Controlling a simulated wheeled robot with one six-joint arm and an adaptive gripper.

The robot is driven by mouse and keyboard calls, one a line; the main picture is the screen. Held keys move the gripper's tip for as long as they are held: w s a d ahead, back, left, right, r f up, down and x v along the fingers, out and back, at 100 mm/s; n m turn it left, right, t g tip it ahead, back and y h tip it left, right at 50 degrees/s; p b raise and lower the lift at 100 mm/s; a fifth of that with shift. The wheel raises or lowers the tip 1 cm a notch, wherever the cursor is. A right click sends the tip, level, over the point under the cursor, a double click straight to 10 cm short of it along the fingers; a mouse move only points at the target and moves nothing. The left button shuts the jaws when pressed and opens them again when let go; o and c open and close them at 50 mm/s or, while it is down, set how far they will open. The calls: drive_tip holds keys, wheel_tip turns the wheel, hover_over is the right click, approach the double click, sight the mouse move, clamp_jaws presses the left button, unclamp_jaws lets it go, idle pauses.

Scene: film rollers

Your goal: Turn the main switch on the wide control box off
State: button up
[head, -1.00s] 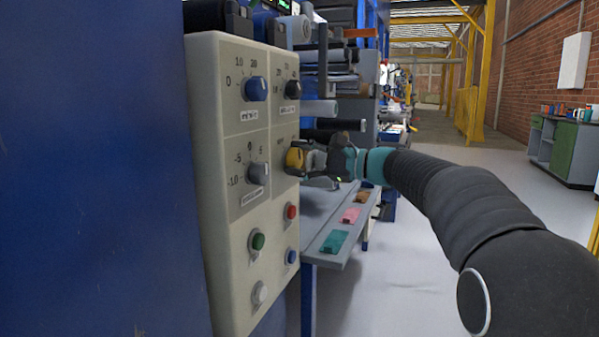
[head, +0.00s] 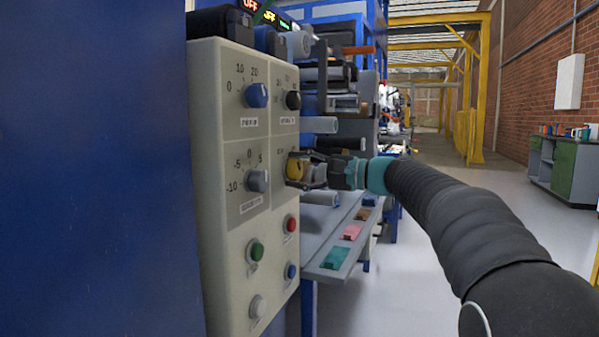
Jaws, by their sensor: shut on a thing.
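The wide control box (head: 222,215) is a cream panel on the left, seen at an angle. It carries a blue knob (head: 257,95), a black knob (head: 293,100), a grey knob (head: 258,181) and a yellow knob (head: 294,168). My gripper (head: 303,169) reaches in from the right and is shut on the yellow knob. The fingers hide part of the knob and its scale. I cannot read the label at the yellow knob, so its setting is unclear. Small displays (head: 268,15) above the box show red and green letters; the red one reads like "OFF".
Green (head: 257,251), red (head: 291,224), blue (head: 291,271) and white (head: 257,307) buttons sit low on the box. A grey shelf (head: 325,262) with coloured pieces lies below my gripper. Rollers (head: 320,125) stand behind. The floor at right is open, with a workbench (head: 560,170) beyond.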

drive_tip(key=o, duration=1.2)
drive_tip(key=shift+a, duration=0.1)
drive_tip(key=shift+c, duration=0.2)
drive_tip(key=v, duration=1.2)
